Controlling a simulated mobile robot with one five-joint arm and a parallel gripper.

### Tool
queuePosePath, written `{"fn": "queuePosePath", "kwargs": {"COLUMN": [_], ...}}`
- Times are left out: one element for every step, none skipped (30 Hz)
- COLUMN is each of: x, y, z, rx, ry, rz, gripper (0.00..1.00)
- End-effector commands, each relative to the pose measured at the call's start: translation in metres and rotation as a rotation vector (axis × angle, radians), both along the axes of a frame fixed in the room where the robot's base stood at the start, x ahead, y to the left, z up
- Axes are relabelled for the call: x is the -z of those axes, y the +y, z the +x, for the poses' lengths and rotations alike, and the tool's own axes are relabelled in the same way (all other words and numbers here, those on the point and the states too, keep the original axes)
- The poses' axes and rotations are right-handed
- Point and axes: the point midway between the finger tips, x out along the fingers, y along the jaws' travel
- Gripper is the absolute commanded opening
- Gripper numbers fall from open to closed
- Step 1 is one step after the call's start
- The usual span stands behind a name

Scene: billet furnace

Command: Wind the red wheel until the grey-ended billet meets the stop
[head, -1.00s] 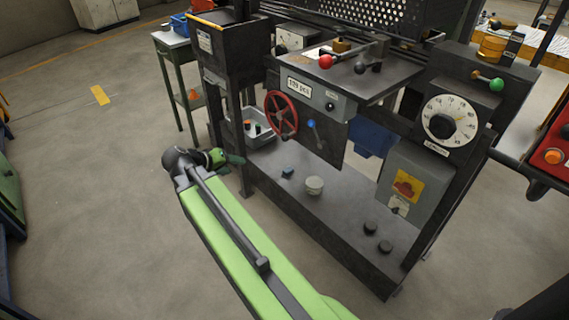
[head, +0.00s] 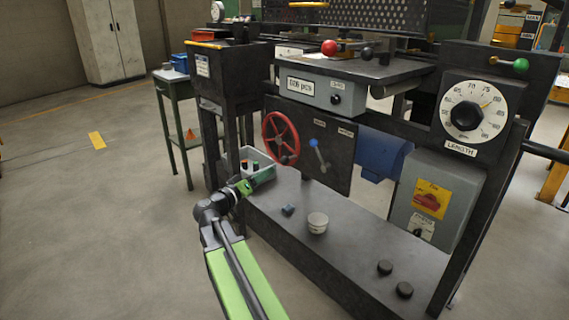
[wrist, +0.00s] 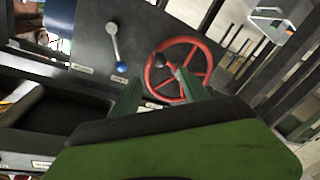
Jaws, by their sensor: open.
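The red wheel (head: 280,138) is mounted on the dark front panel of the machine, left of a blue-knobbed lever (head: 319,155). My gripper (head: 262,177) is low and in front of the wheel, near the grey bin. In the wrist view my gripper (wrist: 155,76) has its two green fingers spread, with nothing between them that I can see held. I cannot make out the grey-ended billet or the stop in either view.
A grey bin (head: 262,158) with small items stands on the machine's lower shelf (head: 345,245). A green table (head: 172,78) stands at the left.

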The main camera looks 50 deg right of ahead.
Motion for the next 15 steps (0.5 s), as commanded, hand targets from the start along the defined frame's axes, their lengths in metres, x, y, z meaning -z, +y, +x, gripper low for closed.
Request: {"fn": "queuePosePath", "kwargs": {"x": [0.0,0.0,0.0,0.0,0.0,0.0,0.0,0.0,0.0,0.0,0.0,0.0,0.001,0.001,0.001], "y": [-0.015,-0.022,-0.033,-0.04,-0.047,-0.057,-0.064,-0.072,-0.082,-0.088,-0.095,-0.103,-0.108,-0.113,-0.118], "z": [0.003,0.004,0.006,0.007,0.008,0.01,0.011,0.012,0.013,0.015,0.016,0.016,0.017,0.018,0.018], "rx": [0.004,0.003,0.003,0.003,0.002,0.002,0.002,0.001,0.002,0.001,0.001,0.001,0.001,0.0,0.0], "ry": [0.0,0.0,0.0,0.0,0.0,0.0,0.0,0.0,0.0,0.0,0.0,0.0,0.0,0.0,0.0], "rz": [0.0,0.001,0.0,0.001,0.001,0.001,0.001,0.001,0.001,0.001,0.001,0.002,0.001,0.001,0.001], "gripper": [0.53,0.53,0.53,0.53,0.53,0.53,0.53,0.53,0.53,0.53,0.53,0.53,0.53,0.53,0.53]}}
